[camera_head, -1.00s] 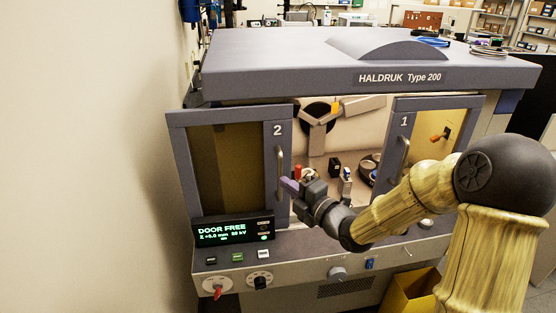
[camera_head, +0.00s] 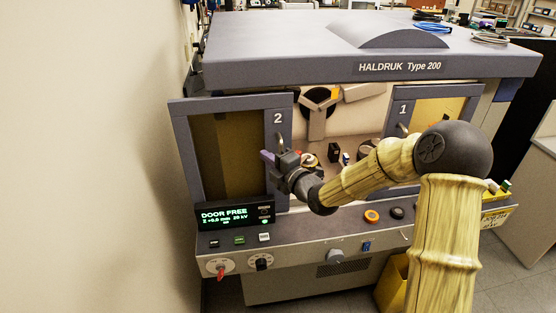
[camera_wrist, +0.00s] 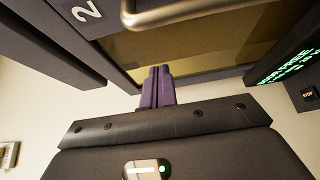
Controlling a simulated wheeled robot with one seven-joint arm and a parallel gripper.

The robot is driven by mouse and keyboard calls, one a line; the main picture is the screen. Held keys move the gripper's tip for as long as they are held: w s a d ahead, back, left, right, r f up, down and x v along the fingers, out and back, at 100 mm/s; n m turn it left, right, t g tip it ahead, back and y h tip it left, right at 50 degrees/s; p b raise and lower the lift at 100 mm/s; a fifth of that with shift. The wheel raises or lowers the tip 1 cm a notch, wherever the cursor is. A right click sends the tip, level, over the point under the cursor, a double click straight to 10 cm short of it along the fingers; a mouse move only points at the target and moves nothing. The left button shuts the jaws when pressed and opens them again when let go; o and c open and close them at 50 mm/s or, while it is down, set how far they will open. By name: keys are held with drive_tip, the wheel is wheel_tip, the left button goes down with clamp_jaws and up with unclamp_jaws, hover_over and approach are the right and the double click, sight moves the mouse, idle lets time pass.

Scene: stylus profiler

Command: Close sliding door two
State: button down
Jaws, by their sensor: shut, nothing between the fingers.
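Sliding door two (camera_head: 230,104), a grey frame with a dark amber window and a "2" on it, stands at the left of the machine front. An open gap lies between it and door one (camera_head: 435,103). Door two's upright metal bar handle (camera_head: 281,134) is on its right stile; it also shows across the top of the wrist view (camera_wrist: 190,12). My gripper (camera_head: 267,156) is in front of door two near the lower end of the handle, with its fingertips to the handle's left. The purple fingers (camera_wrist: 158,85) are together and empty. I cannot tell whether they touch the handle.
Through the gap, a chamber shows small parts and a round dark stage (camera_head: 369,148). A display (camera_head: 235,215) reading "DOOR FREE" sits below door two, above a control ledge with knobs and buttons. A pale wall (camera_head: 90,150) is close on the left.

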drive_tip(key=w+d+p, duration=0.2)
drive_tip(key=shift+w+d+p, duration=0.3)
drive_tip(key=shift+w, duration=0.05)
drive_tip(key=shift+d, duration=0.2)
